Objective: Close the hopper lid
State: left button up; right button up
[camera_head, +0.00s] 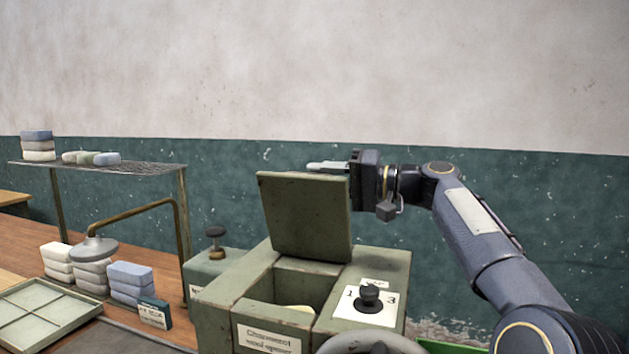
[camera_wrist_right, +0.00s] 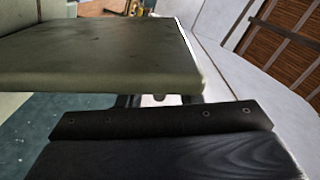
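The hopper lid (camera_head: 304,216) is a green-grey panel standing open, nearly upright, above the green machine (camera_head: 225,300). The hopper opening below it is uncovered, and something pale shows inside. My right gripper (camera_head: 328,166) is at the lid's top right corner, its pale fingers pointing left just over or behind the top edge. In the right wrist view, the lid (camera_wrist_right: 110,55) fills the upper left, close to a dark part of my gripper (camera_wrist_right: 165,120). Whether they touch, and the finger gap, I cannot tell. My left gripper is not in view.
A dial (camera_head: 371,297) on a white numbered plate sits right of the hopper. A small knob (camera_head: 215,238) stands on the left block. A wire rack (camera_head: 110,168) with bars, stacked soap-like blocks (camera_head: 130,280) and a divided tray (camera_head: 42,312) are left.

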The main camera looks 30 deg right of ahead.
jog(key=v, duration=0.5)
jog(key=shift+s+d+b, duration=0.2)
jog(key=shift+s+b, duration=0.1)
jog(key=v, duration=0.9)
dwell(0.6)
dwell(0.6)
